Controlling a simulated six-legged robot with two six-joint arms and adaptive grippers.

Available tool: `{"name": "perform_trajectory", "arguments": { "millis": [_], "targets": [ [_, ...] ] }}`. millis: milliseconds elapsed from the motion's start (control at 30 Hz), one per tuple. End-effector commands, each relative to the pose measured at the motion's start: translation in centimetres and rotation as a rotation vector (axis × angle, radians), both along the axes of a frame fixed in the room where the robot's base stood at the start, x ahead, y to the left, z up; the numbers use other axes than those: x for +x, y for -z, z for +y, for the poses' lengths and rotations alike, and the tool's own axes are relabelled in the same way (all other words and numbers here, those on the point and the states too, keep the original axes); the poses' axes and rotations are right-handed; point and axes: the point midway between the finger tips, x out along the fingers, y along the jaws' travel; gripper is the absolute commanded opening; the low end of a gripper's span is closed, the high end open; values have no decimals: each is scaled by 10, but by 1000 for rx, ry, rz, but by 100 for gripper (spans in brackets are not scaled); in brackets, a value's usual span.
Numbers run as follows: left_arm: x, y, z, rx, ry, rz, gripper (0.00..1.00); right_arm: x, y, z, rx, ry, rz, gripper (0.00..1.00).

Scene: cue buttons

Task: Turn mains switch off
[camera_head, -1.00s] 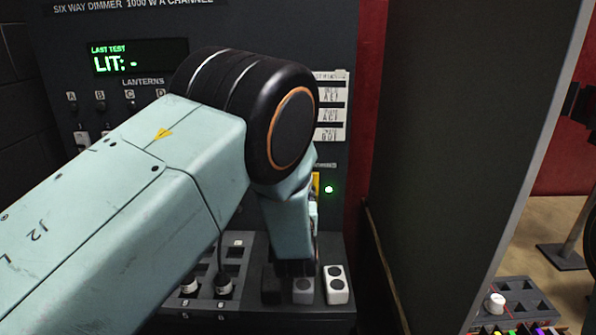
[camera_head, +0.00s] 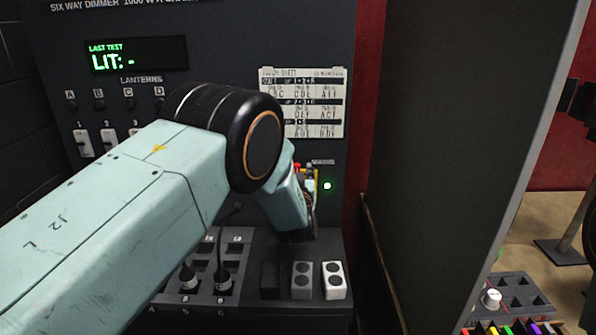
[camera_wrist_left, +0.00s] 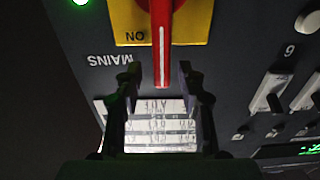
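The mains switch has a red handle (camera_wrist_left: 161,40) on a yellow plate (camera_wrist_left: 195,25) in the left wrist view, where the picture is upside down. The word ON is on the plate beside the handle, and MAINS is on the dark panel. In the head view the yellow plate (camera_head: 315,177) shows only in part behind my left wrist. A green lamp (camera_head: 327,186) beside it is lit. My left gripper (camera_wrist_left: 159,76) is open, its fingers apart on either side of the handle's end. I cannot tell whether they touch it. My right gripper is not in view.
A printed cue sheet (camera_head: 318,90) is on the panel above the switch. Below is a ledge with plugs in sockets (camera_head: 222,282) and grey and white blocks (camera_head: 333,281). A dark upright board (camera_head: 455,150) stands close on the right. Faders (camera_head: 83,143) are at left.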

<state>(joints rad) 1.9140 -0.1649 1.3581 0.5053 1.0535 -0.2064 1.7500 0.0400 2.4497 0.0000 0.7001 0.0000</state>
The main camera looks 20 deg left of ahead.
Motion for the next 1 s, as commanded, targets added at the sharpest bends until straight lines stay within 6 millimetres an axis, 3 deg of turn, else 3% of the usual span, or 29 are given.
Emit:
{"name": "perform_trajectory", "arguments": {
  "millis": [233, 700, 1000],
  "targets": [
    [1, 0, 1, 0, -1, 1, 40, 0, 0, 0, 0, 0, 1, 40],
    [1, 0, 0, 1, 1, 0, 0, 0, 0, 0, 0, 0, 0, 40],
    [1, 0, 1, 0, -1, -1, 0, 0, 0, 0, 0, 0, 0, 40]
  ]
}}
